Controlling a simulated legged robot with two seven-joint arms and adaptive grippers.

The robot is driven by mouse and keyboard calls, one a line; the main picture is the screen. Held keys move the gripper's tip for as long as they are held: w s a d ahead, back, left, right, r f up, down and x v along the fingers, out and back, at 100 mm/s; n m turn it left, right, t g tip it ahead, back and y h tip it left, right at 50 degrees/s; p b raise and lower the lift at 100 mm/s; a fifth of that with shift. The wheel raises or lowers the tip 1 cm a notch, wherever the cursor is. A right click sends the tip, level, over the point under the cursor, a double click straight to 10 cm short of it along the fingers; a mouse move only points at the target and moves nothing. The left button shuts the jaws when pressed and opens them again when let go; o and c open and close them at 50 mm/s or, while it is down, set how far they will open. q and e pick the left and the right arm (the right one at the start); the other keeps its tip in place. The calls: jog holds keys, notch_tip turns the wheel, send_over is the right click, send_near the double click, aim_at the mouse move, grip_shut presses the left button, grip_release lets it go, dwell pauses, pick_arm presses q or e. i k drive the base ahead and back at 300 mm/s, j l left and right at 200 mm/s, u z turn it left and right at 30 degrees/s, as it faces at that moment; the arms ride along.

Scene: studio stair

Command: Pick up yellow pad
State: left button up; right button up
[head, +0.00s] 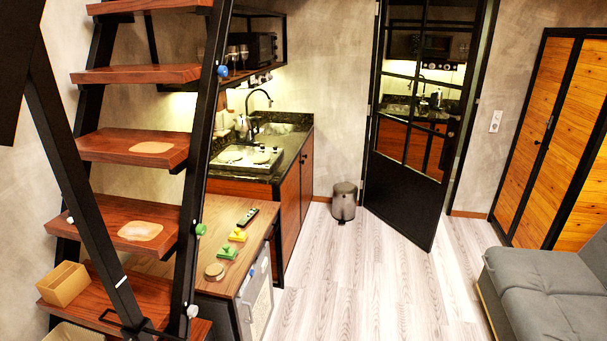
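A small yellow item (237,235), which looks like the yellow pad, lies on the wooden counter (212,284) beside the stair. A green item with some yellow on it (227,252) lies just in front of it. Both are small in the picture, so their exact shape is hard to tell. Flat beige patches lie on two stair treads, an upper one (153,147) and a lower one (140,231). Neither of my grippers shows in the head view.
A dark remote-like object (247,217) and a round tan object (214,271) share the counter. The black-framed stair (190,200) stands before the counter's left side. A bin (344,201), an open door (410,190) and a grey sofa (540,285) border free floor (350,280).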

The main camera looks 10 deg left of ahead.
aim_at(235, 236)
jog(key=i+u, duration=0.15)
jog(key=i, duration=0.35)
jog(key=i+l+u, duration=0.2)
jog(key=i, duration=0.3)
jog(key=i+l+u, duration=0.15)
jog(key=i, duration=0.35)
jog(key=i+l+u, duration=0.15)
jog(key=i, duration=0.3)
jog(key=l, duration=0.1)
